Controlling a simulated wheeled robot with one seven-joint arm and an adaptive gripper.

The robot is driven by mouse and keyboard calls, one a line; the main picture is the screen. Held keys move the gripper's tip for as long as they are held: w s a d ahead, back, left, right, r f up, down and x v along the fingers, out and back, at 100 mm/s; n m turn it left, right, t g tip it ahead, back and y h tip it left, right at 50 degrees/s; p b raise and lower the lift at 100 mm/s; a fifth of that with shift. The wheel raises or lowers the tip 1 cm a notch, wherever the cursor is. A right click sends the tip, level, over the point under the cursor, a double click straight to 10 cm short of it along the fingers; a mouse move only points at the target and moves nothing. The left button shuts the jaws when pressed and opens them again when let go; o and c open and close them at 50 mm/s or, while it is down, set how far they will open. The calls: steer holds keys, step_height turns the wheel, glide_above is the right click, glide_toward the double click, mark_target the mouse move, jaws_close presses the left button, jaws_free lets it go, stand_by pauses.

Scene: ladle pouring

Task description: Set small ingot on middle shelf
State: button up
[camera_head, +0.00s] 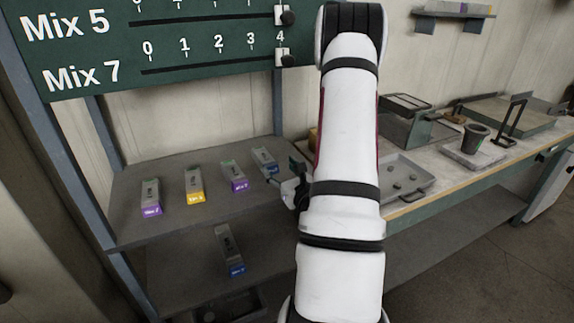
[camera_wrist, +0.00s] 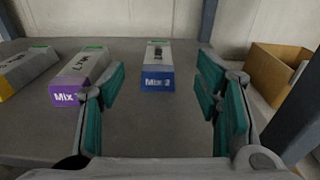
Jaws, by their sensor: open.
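Several grey bar-shaped ingots with coloured end labels lie on a grey shelf (camera_head: 125,229); which one is the small ingot I cannot tell. One with a blue label reading "Mix 2" (camera_wrist: 157,80) lies ahead of my gripper (camera_wrist: 160,95), between its fingers in the picture. In the head view a blue-labelled one (camera_head: 264,160) is at the row's right end. My gripper's fingers are open with teal pads and hold nothing. In the head view, my gripper (camera_head: 297,180) is partly hidden by my arm. Another blue-labelled ingot (camera_head: 228,250) lies on the shelf below.
Left of it lie a purple-labelled ingot (camera_wrist: 80,78) and a yellow-labelled one (camera_wrist: 28,66). A cardboard box (camera_wrist: 277,70) stands right, beside a shelf post (camera_wrist: 300,110). A workbench (camera_head: 450,178) with a metal tray (camera_head: 408,200) and a dark cup (camera_head: 474,137) is at right.

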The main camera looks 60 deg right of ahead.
steer(key=shift+s+a+p, duration=0.2)
steer(key=shift+s+p, duration=0.1)
steer(key=shift+s, duration=0.05)
steer(key=w+a+r+n+t+y, duration=0.3)
steer(key=w+a+r+n+y, duration=0.3)
steer(key=a, duration=0.3)
steer(key=a+r+n+g+y, duration=0.3)
steer(key=a+r+n+y, duration=0.3)
steer(key=a, duration=0.7)
steer(key=a+r+n+g+y, duration=0.3)
steer(key=a+n+y, duration=0.55)
steer(key=a, duration=0.45)
steer(key=s+a+n+g+h, duration=0.2)
steer(key=s+a+n+g, duration=0.85)
steer(key=s, duration=0.25)
steer(key=s+d+r+n+t+h, duration=0.2)
steer(key=s+d+n+h, duration=0.3)
steer(key=d+n+h, duration=0.4)
steer(key=shift+s+n+t, duration=0.3)
steer(key=shift+n+t, duration=0.05)
steer(key=shift+n, duration=0.55)
steer(key=shift+h, duration=0.25)
